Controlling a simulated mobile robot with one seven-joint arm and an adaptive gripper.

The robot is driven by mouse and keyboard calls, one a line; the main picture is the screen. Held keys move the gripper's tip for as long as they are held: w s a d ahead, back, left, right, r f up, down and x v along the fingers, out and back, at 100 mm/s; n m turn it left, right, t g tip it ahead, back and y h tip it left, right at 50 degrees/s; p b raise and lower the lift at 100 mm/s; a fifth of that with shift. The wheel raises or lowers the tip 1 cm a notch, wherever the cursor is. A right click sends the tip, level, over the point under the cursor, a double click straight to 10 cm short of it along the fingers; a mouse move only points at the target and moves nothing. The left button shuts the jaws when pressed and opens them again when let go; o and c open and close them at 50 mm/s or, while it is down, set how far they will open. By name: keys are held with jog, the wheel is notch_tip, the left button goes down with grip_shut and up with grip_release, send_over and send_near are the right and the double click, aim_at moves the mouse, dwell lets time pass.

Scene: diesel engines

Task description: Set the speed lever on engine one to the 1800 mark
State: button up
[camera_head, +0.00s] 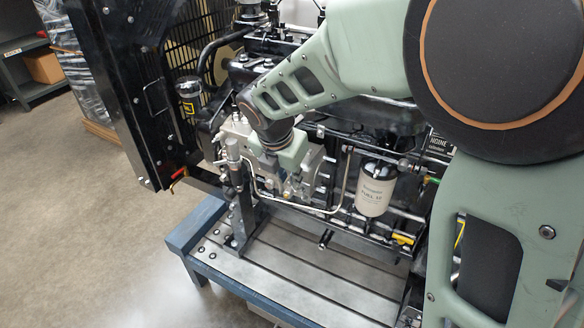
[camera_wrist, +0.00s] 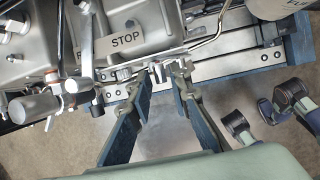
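The engine (camera_head: 285,75) stands on a blue bench, with its silver pump housing (camera_head: 238,130) facing me. My gripper (camera_head: 290,160) points down at this housing in the head view, where its fingertips cannot be made out. In the wrist view my gripper (camera_wrist: 163,76) has its two fingers apart, near small metal parts at the housing's lower edge. I cannot tell whether they touch these parts. A plate marked STOP (camera_wrist: 126,39) is just above and left of the fingers. An upright silver rod (camera_wrist: 87,45) stands left of it. I cannot identify the speed lever surely, and no 1800 mark is legible.
A white filter (camera_head: 375,188) hangs right of my gripper, and a thin metal pipe (camera_head: 300,207) runs below it. A black frame panel (camera_head: 118,85) stands at left. The bench top (camera_head: 290,262) in front is mostly bare.

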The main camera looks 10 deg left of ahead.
jog(key=shift+o, duration=0.9)
jog(key=v, duration=1.2)
jog(key=shift+w+a, duration=0.1)
